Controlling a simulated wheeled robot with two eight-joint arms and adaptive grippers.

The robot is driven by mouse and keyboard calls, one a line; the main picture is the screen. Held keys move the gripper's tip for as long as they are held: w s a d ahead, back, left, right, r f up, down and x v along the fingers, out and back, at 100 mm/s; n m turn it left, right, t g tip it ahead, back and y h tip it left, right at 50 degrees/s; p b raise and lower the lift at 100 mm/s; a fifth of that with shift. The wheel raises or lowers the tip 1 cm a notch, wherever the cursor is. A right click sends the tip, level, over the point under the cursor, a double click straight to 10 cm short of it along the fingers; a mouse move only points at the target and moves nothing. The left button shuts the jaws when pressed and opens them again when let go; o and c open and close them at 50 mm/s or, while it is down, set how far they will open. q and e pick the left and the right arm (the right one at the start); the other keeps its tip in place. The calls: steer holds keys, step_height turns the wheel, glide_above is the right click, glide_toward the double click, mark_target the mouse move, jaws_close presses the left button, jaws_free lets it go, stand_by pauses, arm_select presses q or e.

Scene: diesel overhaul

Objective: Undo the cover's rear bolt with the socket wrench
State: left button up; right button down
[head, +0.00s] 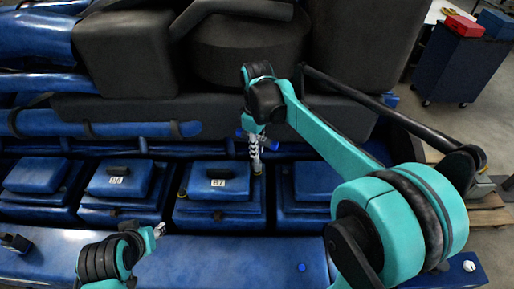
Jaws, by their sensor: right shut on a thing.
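My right gripper (257,137) reaches down from above and is shut on the socket wrench (256,160), an upright metal shaft with blue parts near the jaws. The wrench's lower end is at the right rear corner of the blue cover (200,190) labelled B7. The bolt under it is hidden, and I cannot tell if the socket sits on it. My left gripper (158,230) is low at the left, in front of the covers and apart from them. Its fingers are too small to tell if they are open.
More blue covers stand in the row, one labelled B6 (118,181) to the left and one to the right (310,182), partly behind my arm. Dark engine housings (247,45) rise behind. A blue tool cart (462,65) stands at the back right on open floor.

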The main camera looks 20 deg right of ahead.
steer(key=m, duration=0.7)
steer(key=shift+m, duration=0.3)
steer(key=m, duration=0.6)
steer(key=shift+m, duration=0.4)
steer(key=m, duration=0.4)
steer(key=shift+m, duration=0.3)
steer(key=m, duration=0.5)
steer(key=shift+m, duration=0.3)
